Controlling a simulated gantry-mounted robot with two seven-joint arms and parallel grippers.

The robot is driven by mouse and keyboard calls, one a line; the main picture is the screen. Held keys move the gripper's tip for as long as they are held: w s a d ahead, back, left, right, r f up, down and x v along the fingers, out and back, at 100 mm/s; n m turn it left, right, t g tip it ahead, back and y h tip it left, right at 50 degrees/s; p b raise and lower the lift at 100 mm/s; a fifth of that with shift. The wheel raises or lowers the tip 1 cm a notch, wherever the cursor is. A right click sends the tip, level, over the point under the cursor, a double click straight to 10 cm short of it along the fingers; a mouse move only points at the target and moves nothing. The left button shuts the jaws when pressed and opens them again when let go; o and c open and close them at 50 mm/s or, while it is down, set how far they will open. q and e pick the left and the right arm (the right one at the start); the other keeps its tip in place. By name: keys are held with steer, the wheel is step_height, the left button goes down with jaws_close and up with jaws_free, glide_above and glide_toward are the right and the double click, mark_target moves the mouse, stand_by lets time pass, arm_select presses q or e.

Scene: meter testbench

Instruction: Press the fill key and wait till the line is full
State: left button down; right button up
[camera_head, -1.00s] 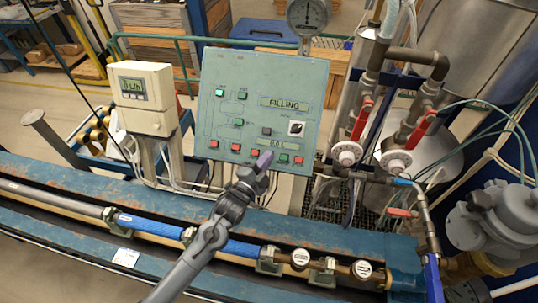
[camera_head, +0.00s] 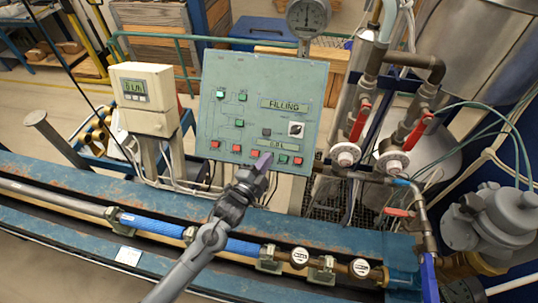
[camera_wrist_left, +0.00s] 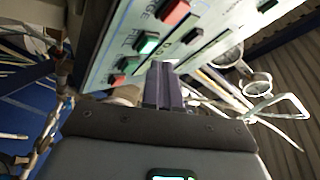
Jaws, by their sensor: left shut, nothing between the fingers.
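The green-grey control panel (camera_head: 312,84) stands upright at centre, its upper display (camera_head: 286,105) reading FILLING. A smaller display (camera_head: 278,143) below shows digits too small to read surely. A row of red and green keys runs along the panel's bottom. In the left wrist view a green key (camera_wrist_left: 147,43) sits beside the partly legible label FILL. My left gripper (camera_head: 264,160) is shut and empty, its purple fingertips at the panel's bottom row, just left of a green key (camera_head: 283,158). Contact cannot be told. The fingertips also show in the wrist view (camera_wrist_left: 162,72). My right gripper is out of view.
A beige meter box (camera_head: 146,98) stands left of the panel. The blue bench with a blue pipe (camera_head: 150,224) runs across the front, under my left arm.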

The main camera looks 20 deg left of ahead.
arm_select(q)
steer(key=s+r+p, duration=0.2)
steer(key=p, duration=0.1)
steer(key=s+r+p, duration=0.1)
steer(key=shift+s+d+r+p, duration=0.15)
steer(key=shift+s+d+p, duration=0.1)
steer(key=shift+s+p, duration=0.1)
stand_by(0.5)
steer(key=shift+s+r+p, duration=0.4)
steer(key=shift+p, duration=0.25)
stand_by(0.6)
